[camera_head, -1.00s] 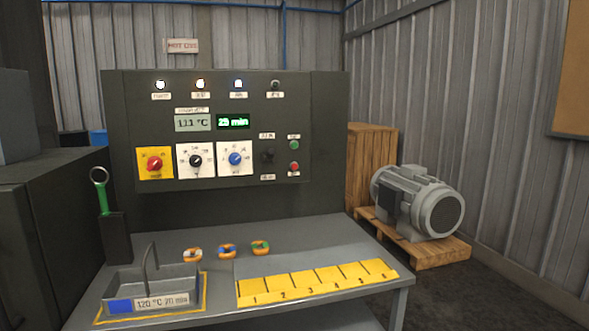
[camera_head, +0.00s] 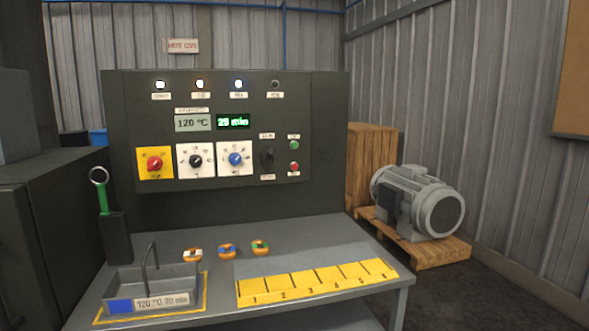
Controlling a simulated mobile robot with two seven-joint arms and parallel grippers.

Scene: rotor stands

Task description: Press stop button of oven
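The oven's control panel (camera_head: 220,105) stands upright behind a grey table. A small red button (camera_head: 294,167), likely the stop button, is at its lower right, below a green button (camera_head: 294,145); their labels are too small to read. A black switch (camera_head: 267,157) is left of them. The temperature display (camera_head: 194,123) reads 120 °C and the green-lit display (camera_head: 233,122) reads 25 min. A red knob (camera_head: 155,163), a black knob (camera_head: 195,161) and a blue knob (camera_head: 236,159) sit in a row. Neither of my grippers is in view.
On the table (camera_head: 320,242) are a grey tray (camera_head: 190,284) labelled 120 °C 20 min, three small rings (camera_head: 227,251) and a yellow numbered strip (camera_head: 318,281). A green-handled tool (camera_head: 103,199) stands at left. A motor (camera_head: 420,202) sits on a pallet (camera_head: 440,251) at right.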

